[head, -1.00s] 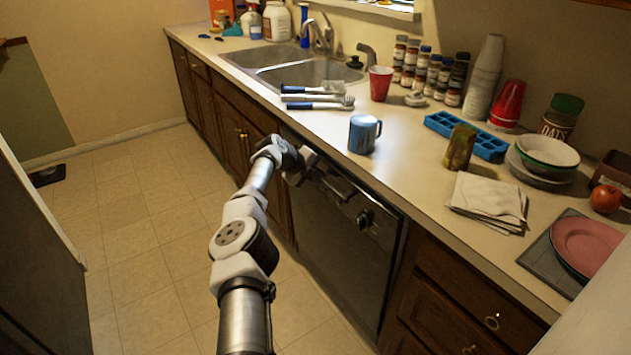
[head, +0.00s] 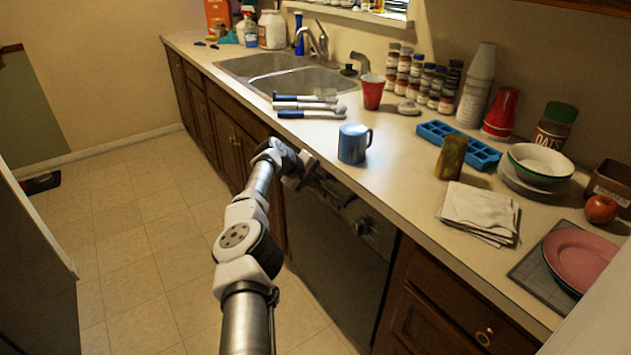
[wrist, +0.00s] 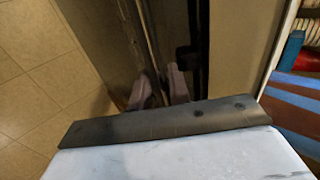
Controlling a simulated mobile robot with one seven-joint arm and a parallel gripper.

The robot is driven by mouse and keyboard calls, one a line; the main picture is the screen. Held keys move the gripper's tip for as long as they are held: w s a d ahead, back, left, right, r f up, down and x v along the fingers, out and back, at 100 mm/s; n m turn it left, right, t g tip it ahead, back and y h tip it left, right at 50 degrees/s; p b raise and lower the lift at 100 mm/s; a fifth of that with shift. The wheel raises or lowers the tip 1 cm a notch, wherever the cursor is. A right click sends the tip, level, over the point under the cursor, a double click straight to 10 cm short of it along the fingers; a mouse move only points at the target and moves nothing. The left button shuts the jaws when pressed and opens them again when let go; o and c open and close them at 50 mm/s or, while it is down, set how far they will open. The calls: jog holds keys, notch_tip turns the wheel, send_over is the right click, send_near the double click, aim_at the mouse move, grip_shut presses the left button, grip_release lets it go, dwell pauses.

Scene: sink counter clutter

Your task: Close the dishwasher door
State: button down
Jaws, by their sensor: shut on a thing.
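The dishwasher door (head: 330,255) is a dark panel under the counter. It stands nearly upright; I cannot tell whether it is fully flush. A dial (head: 361,226) shows at its upper right. My gripper (head: 305,178) is at the upper left of the door, just below the counter edge. In the wrist view, my gripper (wrist: 161,90) has its two pinkish fingers on either side of a dark edge of the dishwasher door (wrist: 146,40), shut on it. The exact contact is partly hidden by my wrist.
The counter (head: 330,190) overhangs just above my gripper. Wooden drawers (head: 440,305) are right of the dishwasher.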

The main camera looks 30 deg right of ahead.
jog(key=c, duration=1.4)
grip_release()
jog(key=shift+s+d+r, duration=0.1)
jog(key=shift+d+r, duration=0.45)
jog(key=shift+d, duration=0.1)
jog(key=shift+c, duration=0.2)
jog(key=shift+a+r+p, duration=0.5)
jog(key=a+f+b+v, duration=0.1)
jog(key=b+v, duration=0.1)
jog(key=v, duration=1)
jog(key=shift+a, duration=0.3)
jog(key=shift+r, duration=0.15)
